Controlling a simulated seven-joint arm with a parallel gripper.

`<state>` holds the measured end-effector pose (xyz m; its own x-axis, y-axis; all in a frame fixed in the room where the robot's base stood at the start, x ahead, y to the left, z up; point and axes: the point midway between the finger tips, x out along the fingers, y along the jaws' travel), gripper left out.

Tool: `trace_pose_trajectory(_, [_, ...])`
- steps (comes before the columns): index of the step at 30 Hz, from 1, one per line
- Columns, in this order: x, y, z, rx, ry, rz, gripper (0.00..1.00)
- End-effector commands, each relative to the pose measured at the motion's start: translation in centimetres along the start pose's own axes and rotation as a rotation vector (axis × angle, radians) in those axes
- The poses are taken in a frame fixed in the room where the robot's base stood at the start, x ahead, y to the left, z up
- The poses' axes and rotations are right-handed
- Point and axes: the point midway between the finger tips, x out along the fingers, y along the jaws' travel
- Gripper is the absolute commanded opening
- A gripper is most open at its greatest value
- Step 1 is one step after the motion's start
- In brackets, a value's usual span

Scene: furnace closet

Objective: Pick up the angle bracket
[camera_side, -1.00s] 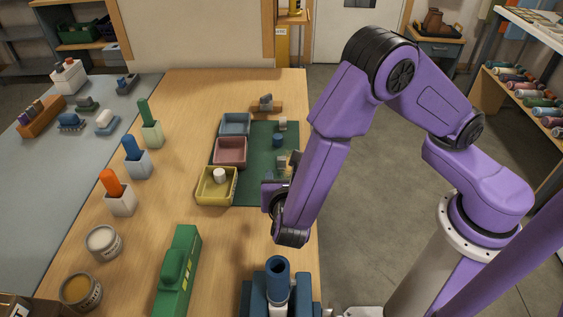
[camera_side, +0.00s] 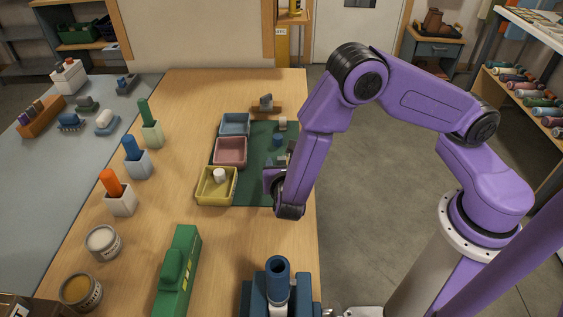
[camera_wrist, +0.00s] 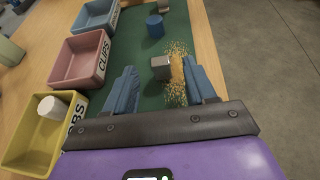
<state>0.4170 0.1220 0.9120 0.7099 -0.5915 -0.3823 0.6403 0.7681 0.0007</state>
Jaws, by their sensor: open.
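A small grey blocky piece (camera_wrist: 160,67), which looks like the angle bracket, sits on the green mat (camera_wrist: 152,98) in the wrist view. Its exact shape is hard to make out. My gripper (camera_wrist: 163,72) is open, with one blue finger on each side of the piece and a gap to both. The fingers appear above the mat; how high I cannot tell. In the side view my gripper (camera_side: 270,181) is over the near part of the mat, and the piece (camera_side: 281,160) is small and partly hidden by my arm.
A golden speckled patch (camera_wrist: 177,75) lies right beside the piece. A blue cylinder (camera_wrist: 155,26) stands farther back. Blue (camera_side: 235,124), pink (camera_side: 230,151) and yellow (camera_side: 230,197) bins line the mat's left side. A white cylinder (camera_side: 219,175) is in the yellow one.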

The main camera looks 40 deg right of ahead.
Motion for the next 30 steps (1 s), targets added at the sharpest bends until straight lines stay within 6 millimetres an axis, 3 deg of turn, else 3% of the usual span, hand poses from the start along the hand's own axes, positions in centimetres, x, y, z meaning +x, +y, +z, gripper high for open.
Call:
trace_pose_trajectory(6, [2.2, -0.1, -0.1, 0.000, 0.001, 0.000, 0.55])
trace_pose_trajectory(14, [2.4, -0.1, -0.1, -0.001, 0.001, 0.001, 0.55])
trace_pose_trajectory(19, [2.4, -0.1, -0.1, -0.001, 0.001, 0.001, 0.03])
trace_pose_trajectory(30, [2.3, 0.0, 0.1, 0.000, 0.000, 0.001, 0.00])
